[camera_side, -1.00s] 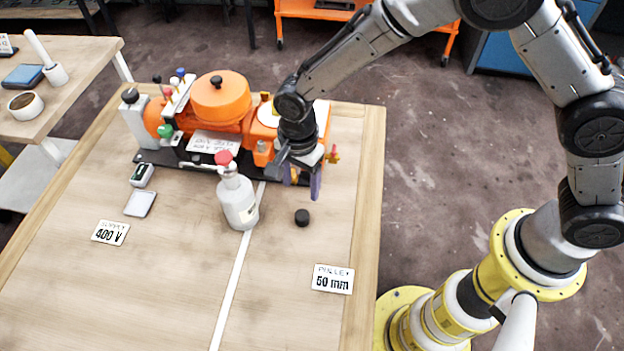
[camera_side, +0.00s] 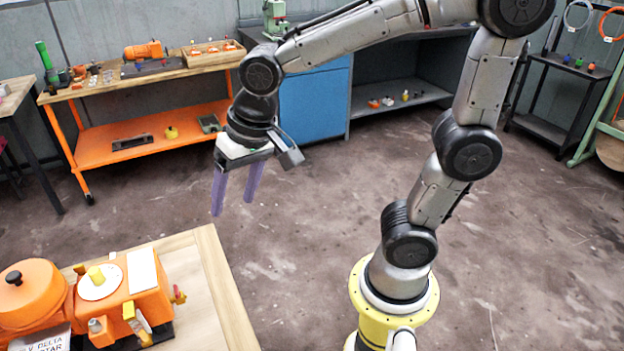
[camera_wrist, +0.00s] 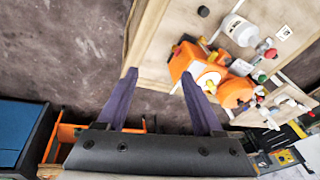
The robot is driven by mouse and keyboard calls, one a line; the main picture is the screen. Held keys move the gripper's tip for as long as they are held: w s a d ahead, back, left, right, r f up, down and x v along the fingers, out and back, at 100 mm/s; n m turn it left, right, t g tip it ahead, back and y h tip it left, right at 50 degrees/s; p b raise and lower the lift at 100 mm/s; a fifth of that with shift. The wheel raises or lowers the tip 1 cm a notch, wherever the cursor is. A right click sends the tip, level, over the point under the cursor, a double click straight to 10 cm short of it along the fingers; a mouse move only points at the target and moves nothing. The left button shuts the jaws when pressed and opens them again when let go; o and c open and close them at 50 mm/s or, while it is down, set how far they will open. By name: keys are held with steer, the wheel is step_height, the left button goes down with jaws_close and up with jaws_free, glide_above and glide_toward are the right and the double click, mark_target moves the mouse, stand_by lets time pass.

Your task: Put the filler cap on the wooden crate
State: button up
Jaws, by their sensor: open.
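My gripper (camera_side: 233,205) is open and empty, raised over the floor beyond the light wooden table; its purple fingers also show in the wrist view (camera_wrist: 155,100). A small black round cap (camera_wrist: 203,11) lies on the table in the wrist view, outside the side view. I cannot tell which one is the filler cap. A shallow wooden crate (camera_side: 213,50) with small items in it sits on the orange-framed bench at the back. The gripper is well short of it.
The orange-framed bench (camera_side: 150,72) also holds an orange motor (camera_side: 143,50) and a green bottle (camera_side: 45,55). A blue cabinet (camera_side: 315,98) stands to its right. A white bottle (camera_wrist: 240,28) stands on the table. The floor below my gripper is bare.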

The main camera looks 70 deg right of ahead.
steer(key=s+d+r+n+t, duration=0.1)
steer(key=s+d+n, duration=0.4)
steer(key=s, duration=0.7)
steer(key=shift+d+r+t+h, duration=0.15)
steer(key=shift+d+t+h, duration=0.25)
steer(key=shift+d+t, duration=0.15)
steer(key=shift+w, duration=0.1)
